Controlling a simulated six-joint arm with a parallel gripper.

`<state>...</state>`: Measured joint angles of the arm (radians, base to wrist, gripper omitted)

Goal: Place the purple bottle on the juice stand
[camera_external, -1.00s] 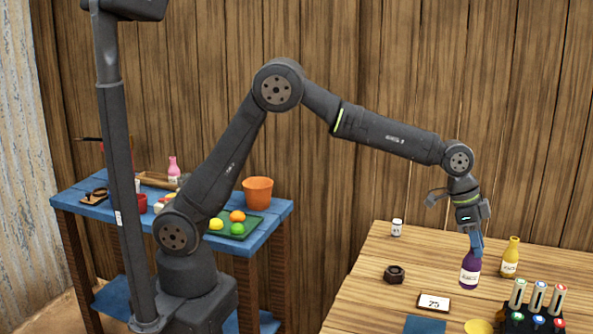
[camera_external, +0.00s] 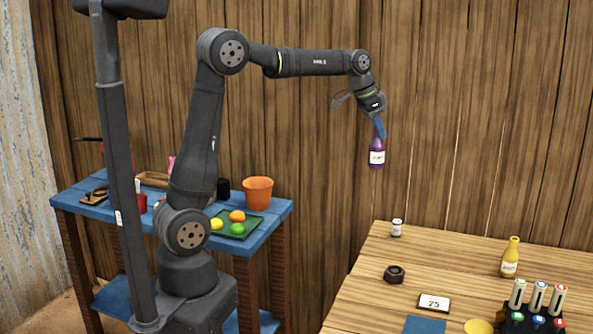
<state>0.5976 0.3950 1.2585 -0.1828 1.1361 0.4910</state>
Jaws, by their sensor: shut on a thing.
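My gripper (camera_external: 379,128) is shut on the neck of the purple bottle (camera_external: 377,155). The bottle has a white label and hangs nearly upright in the air, in front of the plank wall, above and left of the wooden table's back edge. I cannot tell which thing is the juice stand; nothing in view is clearly marked as it.
The wooden table (camera_external: 370,290) holds a yellow bottle (camera_external: 510,258), a small white jar (camera_external: 397,228), a dark nut (camera_external: 394,274), a "25" card (camera_external: 434,302) and a marker rack (camera_external: 533,318). The blue table (camera_external: 80,207) holds an orange pot (camera_external: 258,193) and a green fruit tray (camera_external: 255,222).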

